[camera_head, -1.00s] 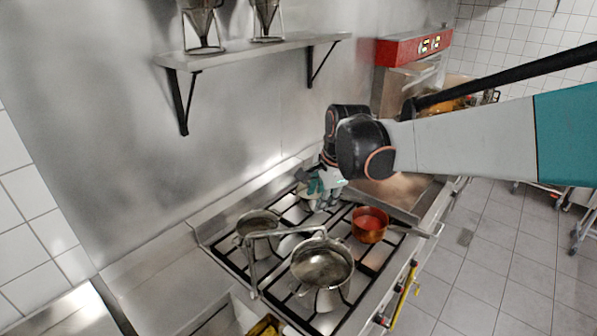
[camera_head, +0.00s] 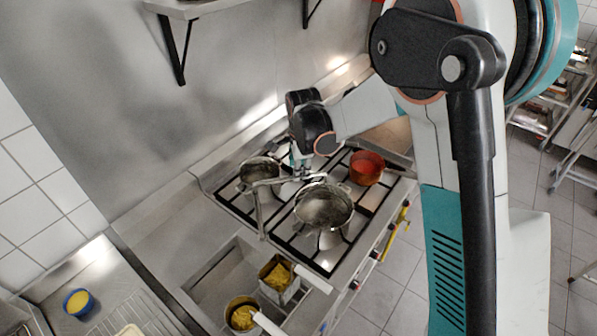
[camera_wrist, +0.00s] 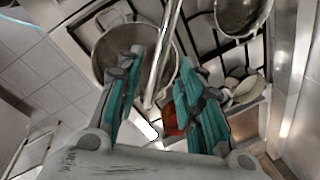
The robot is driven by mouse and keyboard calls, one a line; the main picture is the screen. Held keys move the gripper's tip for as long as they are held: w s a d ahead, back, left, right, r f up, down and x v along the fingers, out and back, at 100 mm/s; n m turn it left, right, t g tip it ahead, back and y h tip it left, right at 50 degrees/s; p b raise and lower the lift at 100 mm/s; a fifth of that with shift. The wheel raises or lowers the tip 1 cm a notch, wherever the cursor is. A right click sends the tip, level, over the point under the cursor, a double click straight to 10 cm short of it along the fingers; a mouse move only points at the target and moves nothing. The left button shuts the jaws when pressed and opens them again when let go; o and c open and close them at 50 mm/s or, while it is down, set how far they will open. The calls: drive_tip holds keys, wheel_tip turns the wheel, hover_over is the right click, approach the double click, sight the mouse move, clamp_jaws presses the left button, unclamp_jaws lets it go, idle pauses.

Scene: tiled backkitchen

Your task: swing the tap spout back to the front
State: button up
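The tap spout (camera_head: 262,212) is a thin grey pipe. In the head view its horizontal part reaches over the stove beside the large pot, and its end bends down near the sink edge. My gripper (camera_head: 297,164) is above the stove, close to the horizontal part. In the wrist view my gripper (camera_wrist: 161,60) is open, with teal fingers apart. The spout (camera_wrist: 163,58) runs through the gap between the fingers in the picture. I cannot tell whether a finger touches it. The tap's base is not clear in either view.
A large steel pot (camera_head: 323,207), a smaller pan (camera_head: 247,176) and a copper pot (camera_head: 366,168) stand on the stove. A sink (camera_head: 208,275) at front left holds two pans with yellow contents. A blue bowl (camera_head: 78,303) stands on the drainer. A wall shelf hangs above.

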drive_tip(key=shift+w+f, duration=0.2)
drive_tip(key=shift+f, duration=0.75)
drive_tip(key=shift+w+f, duration=0.15)
drive_tip(key=shift+f, duration=0.8)
clamp_jaws()
